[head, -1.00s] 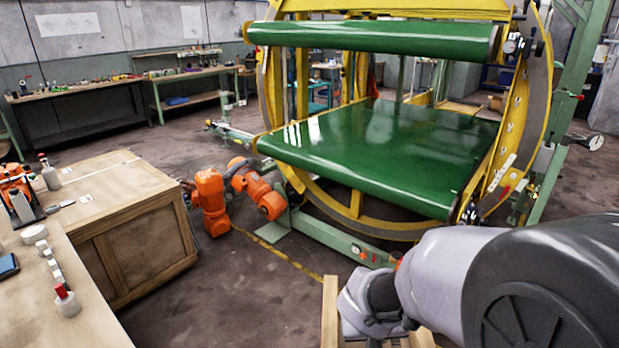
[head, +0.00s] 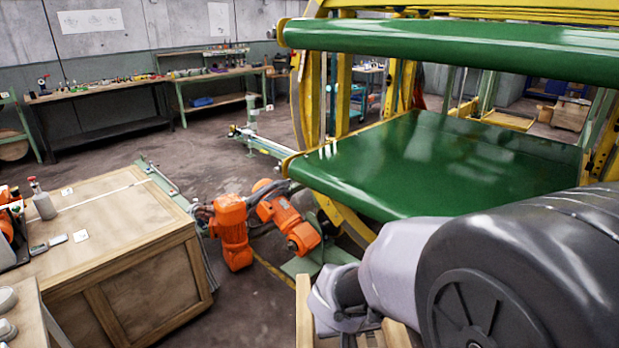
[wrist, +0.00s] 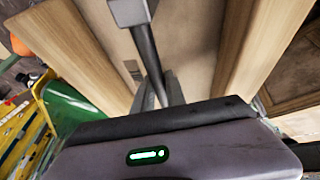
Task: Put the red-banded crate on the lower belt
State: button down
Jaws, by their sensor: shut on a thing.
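The lower belt (head: 450,165) is a wide green surface inside the yellow ring frame, right of centre in the head view. It is empty, and a strip of it shows at the left of the wrist view (wrist: 72,108). My gripper (wrist: 145,45) is shut on a wooden crate (wrist: 82,48) with pale slats and a flat panel. Edges of this crate show under my arm in the head view (head: 303,312), left of and nearer than the lower belt. My arm hides most of it there. I see no red band on its visible parts.
The upper belt (head: 450,45) spans above the lower belt, with an open gap between. A large wooden box (head: 120,235) stands at left. Floor between the box and the back benches (head: 105,95) is clear.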

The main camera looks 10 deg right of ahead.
aim_at(469, 206)
jog(key=i+j+z, duration=0.15)
jog(key=i+z, duration=0.25)
jog(key=i, duration=0.15)
jog(key=i+j+z, duration=0.8)
jog(key=i, duration=0.2)
jog(key=i+j+z, duration=0.15)
jog(key=i, duration=0.3)
jog(key=i+l, duration=0.6)
